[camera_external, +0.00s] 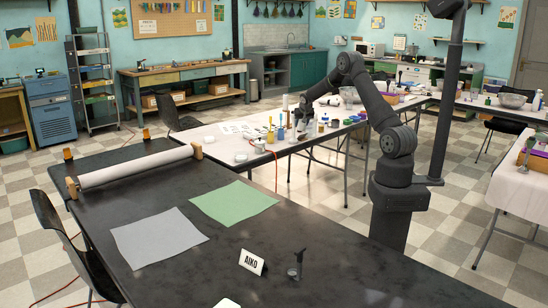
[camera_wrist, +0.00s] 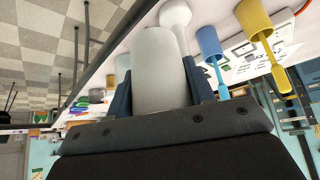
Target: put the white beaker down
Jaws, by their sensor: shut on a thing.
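My gripper (camera_wrist: 157,95) is shut on the white beaker (camera_wrist: 160,65). The beaker fills the space between the two dark fingers in the wrist view, which looks upside down. In the outside view my gripper (camera_external: 303,112) is over the left part of the long white table (camera_external: 330,141), among the cups. There the held beaker is small and hard to tell from its neighbours. I cannot tell whether its base touches the table.
Close by stand a blue cup (camera_wrist: 207,42) and a yellow cup (camera_wrist: 253,20), each with a brush, and another pale vessel (camera_wrist: 176,14). White dishes (camera_external: 241,158) lie near the table's left end. The black table (camera_external: 180,195) is in front.

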